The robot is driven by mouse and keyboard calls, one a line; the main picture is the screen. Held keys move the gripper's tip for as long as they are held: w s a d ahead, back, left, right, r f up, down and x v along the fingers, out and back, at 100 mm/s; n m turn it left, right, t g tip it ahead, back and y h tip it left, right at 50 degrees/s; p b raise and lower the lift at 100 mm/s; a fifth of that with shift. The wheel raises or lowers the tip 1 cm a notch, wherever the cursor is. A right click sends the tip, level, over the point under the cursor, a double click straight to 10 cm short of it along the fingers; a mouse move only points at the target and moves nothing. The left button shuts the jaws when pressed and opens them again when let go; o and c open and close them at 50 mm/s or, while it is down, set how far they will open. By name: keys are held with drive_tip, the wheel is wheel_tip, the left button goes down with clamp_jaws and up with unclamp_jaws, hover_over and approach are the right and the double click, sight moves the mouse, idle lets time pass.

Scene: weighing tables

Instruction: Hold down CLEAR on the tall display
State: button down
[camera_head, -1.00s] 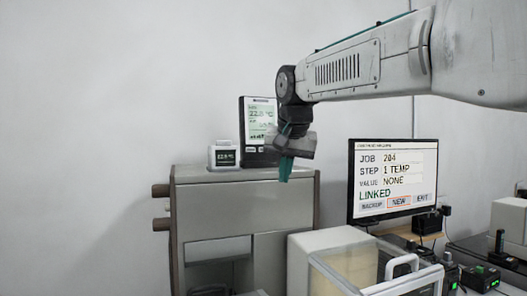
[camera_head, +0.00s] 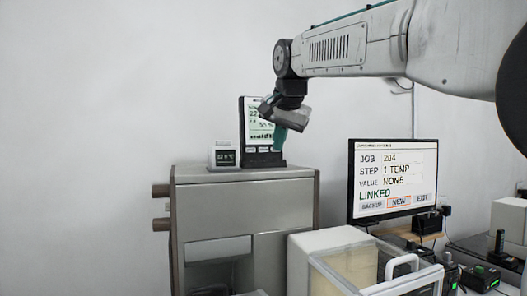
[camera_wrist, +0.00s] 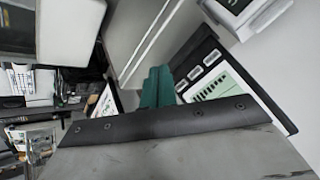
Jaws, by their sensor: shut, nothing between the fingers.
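The tall display (camera_head: 252,130) is a dark upright panel with a pale screen and a row of small light buttons along its lower edge. It stands on top of a grey cabinet. My gripper (camera_head: 279,147) has teal fingers, shut and empty, pointing down at the display's lower right side and hiding part of it. In the wrist view the shut fingers (camera_wrist: 156,72) are beside the button row of the tall display (camera_wrist: 262,105). The nearest button (camera_wrist: 182,86) is close to them. The button labels are too small to read, and I cannot tell whether the fingers touch anything.
A small white display box (camera_head: 223,155) stands just left on the grey cabinet (camera_head: 245,186). A monitor (camera_head: 352,190) reading LINKED is to the right. A clear-sided case with a white handle (camera_head: 402,263) is below in front. The wall space at left is free.

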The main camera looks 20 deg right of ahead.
drive_tip(key=shift+w+f, duration=0.2)
drive_tip(key=shift+w, duration=1.05)
drive_tip(key=shift+w+f, duration=0.15)
drive_tip(key=shift+w, duration=1.15)
drive_tip(key=shift+w+f, duration=0.2)
drive_tip(key=shift+w, duration=1.05)
drive_tip(key=shift+w, duration=0.4)
drive_tip(key=shift+w+f, duration=0.1)
drive_tip(key=shift+w, duration=0.3)
idle(0.7)
drive_tip(key=shift+s, duration=0.8)
drive_tip(key=s, duration=0.3)
drive_tip(key=s+r, duration=0.1)
drive_tip(key=s, duration=0.1)
idle(0.3)
